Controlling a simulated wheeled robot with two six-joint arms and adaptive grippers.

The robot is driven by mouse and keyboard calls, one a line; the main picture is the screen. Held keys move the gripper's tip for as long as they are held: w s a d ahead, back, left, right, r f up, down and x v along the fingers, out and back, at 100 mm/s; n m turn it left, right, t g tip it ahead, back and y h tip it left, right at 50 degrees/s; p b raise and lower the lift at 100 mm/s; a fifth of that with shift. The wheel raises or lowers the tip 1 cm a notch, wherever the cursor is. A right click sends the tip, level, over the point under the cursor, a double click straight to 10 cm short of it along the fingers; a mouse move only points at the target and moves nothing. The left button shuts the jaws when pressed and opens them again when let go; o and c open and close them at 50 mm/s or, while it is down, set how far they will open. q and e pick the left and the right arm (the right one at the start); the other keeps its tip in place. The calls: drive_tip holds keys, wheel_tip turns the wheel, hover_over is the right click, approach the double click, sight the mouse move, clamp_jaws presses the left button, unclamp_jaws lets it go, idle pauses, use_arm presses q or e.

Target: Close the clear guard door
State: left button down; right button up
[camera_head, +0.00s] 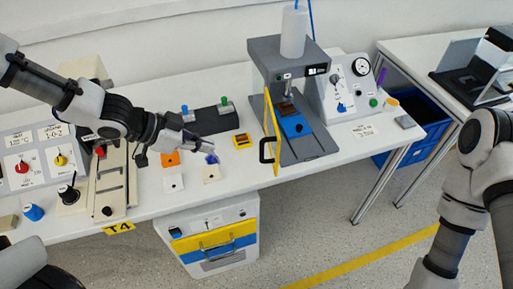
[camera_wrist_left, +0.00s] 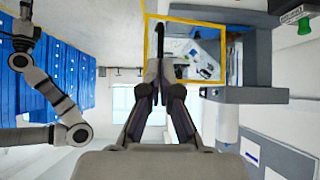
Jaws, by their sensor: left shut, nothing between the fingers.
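The clear guard door (camera_head: 270,113) has a yellow frame and a black handle (camera_head: 264,150). In the head view it shows nearly edge-on and stands open, swung out at the left front of the grey press (camera_head: 268,58). In the left wrist view the yellow frame (camera_wrist_left: 146,45) stands ahead of the fingers, with the press interior seen through it. My left gripper (camera_head: 201,147) is shut and empty, to the left of the door and apart from its handle. Its closed fingers also show in the left wrist view (camera_wrist_left: 167,70). My right gripper is not visible.
A blue block (camera_head: 294,125) sits inside the press. Orange, white and beige plates (camera_head: 173,183) lie near the table's front edge. A dial box (camera_head: 345,88) stands right of the press.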

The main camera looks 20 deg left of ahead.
use_arm(q)
drive_tip(key=w+d+r+b+x, duration=0.1)
drive_tip(key=b+x, duration=0.2)
drive_tip(key=x, duration=0.9)
drive_tip(key=shift+d+r+b, duration=0.2)
drive_tip(key=shift+d+b, duration=0.15)
drive_tip(key=shift+w, duration=0.1)
